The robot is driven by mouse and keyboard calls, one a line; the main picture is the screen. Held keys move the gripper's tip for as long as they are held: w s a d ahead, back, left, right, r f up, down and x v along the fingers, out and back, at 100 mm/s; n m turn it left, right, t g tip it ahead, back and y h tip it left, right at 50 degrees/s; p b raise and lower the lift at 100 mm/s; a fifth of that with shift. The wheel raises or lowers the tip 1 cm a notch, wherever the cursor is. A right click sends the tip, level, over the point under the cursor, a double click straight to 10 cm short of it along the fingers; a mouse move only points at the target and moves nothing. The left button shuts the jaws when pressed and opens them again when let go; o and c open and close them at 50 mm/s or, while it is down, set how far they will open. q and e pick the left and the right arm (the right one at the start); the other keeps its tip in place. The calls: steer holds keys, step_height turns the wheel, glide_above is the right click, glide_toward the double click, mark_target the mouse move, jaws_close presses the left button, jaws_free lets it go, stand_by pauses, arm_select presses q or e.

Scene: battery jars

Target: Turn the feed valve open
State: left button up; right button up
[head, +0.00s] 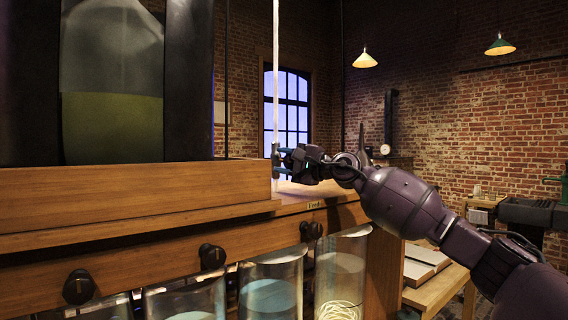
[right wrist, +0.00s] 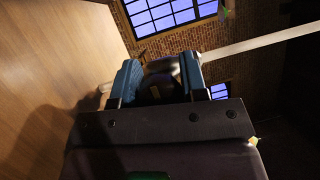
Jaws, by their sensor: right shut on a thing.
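My right gripper (head: 284,159) is at the foot of the upright clear tube (head: 276,70), just above the wooden ledge. In the right wrist view its two blue fingers are closed on either side of a dark rounded piece, the feed valve's handle (right wrist: 160,86). The fingers hide part of the handle, and I cannot tell how far it is turned. A small "Feed" label (head: 315,205) is on the wood edge below. My left gripper is not in view.
A large jar (head: 112,125) with yellow-green liquid stands at the left behind dark uprights. Dark knobs (head: 212,256) line the wooden front rail. Several glass jars (head: 270,289) stand below it. A low wooden bench (head: 437,290) is at the right.

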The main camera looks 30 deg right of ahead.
steer(key=shift+r, duration=0.1)
steer(key=o, duration=0.9)
steer(key=v, duration=0.3)
steer(key=b+v, duration=0.1)
steer(key=v, duration=0.1)
steer(key=shift+s+d+f, duration=0.2)
steer(key=shift+s+f, duration=0.05)
steer(key=shift+s, duration=0.05)
steer(key=v, duration=0.5)
steer(key=shift+s+r, duration=0.1)
stand_by(0.3)
